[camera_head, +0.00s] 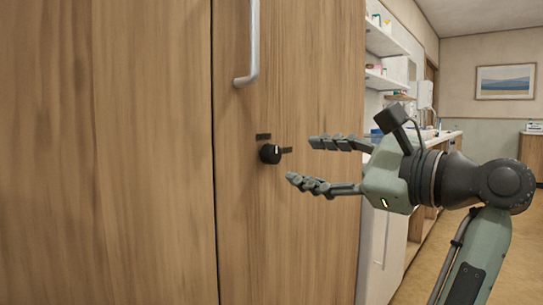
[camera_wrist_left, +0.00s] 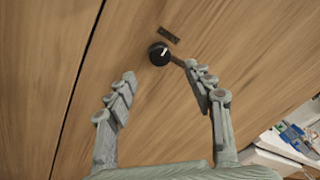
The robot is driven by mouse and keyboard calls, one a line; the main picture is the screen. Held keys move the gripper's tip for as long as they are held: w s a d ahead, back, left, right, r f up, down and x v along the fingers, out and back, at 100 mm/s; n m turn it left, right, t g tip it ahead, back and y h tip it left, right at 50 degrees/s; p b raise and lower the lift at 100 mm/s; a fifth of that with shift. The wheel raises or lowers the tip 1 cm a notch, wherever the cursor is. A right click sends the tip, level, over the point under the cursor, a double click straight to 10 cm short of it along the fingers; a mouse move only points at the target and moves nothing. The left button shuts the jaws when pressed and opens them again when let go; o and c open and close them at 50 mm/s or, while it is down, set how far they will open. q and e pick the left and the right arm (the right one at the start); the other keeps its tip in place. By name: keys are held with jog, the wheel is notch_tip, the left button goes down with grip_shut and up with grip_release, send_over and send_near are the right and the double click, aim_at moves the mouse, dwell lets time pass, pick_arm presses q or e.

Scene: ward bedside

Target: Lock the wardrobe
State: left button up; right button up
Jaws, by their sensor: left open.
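The wooden wardrobe (camera_head: 290,240) fills the left and middle of the head view, with its doors shut. A round black knob (camera_head: 270,153) with a white pointer mark sits on the right door below the handle. One small dark plate (camera_head: 263,136) lies above the knob and another (camera_head: 287,150) to its right. My left gripper (camera_head: 302,160) is open and empty, its fingers pointing at the knob from the right, apart from it. In the left wrist view the knob (camera_wrist_left: 159,54) shows just beyond the gap between the fingertips (camera_wrist_left: 160,71). My right gripper is not in view.
A vertical metal handle (camera_head: 252,45) stands out from the door above the knob. White shelves (camera_head: 384,45) with small items and a counter (camera_head: 445,136) are beyond the wardrobe's right edge. Open floor (camera_head: 430,262) lies at the right.

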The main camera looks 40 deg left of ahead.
aim_at(276, 156)
pick_arm(q)
jog(key=a, duration=0.3)
jog(key=w+a, duration=0.1)
jog(key=a, duration=0.3)
jog(key=shift+w, duration=0.2)
jog(key=c, duration=1.2)
jog(key=shift+o, duration=0.2)
